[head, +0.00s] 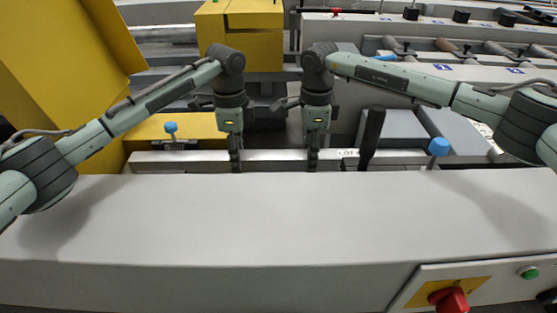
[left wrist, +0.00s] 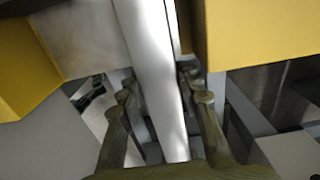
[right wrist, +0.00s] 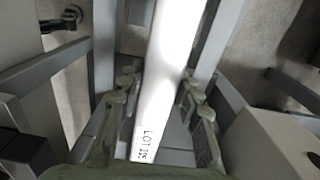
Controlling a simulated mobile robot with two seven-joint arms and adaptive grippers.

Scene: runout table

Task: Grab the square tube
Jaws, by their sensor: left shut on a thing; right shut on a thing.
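The square tube (head: 273,158) is a long, pale bar lying crosswise behind the near grey table edge in the head view. It runs up the middle of the left wrist view (left wrist: 150,60) and the right wrist view (right wrist: 168,70), where lettering beginning "LOT" shows on it. My left gripper (head: 236,165) points down and is shut on the tube, with fingers on both sides of it. My right gripper (head: 312,164) is shut on the tube a short way to the right, also pointing down. The fingertips are partly hidden in the head view.
The near grey table top (head: 280,215) is clear. A yellow panel (head: 60,70) rises at the left, and yellow blocks (head: 255,40) stand behind. A dark upright post (head: 372,135) and a blue knob (head: 439,146) are right of my right gripper. Another blue knob (head: 170,127) is at left.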

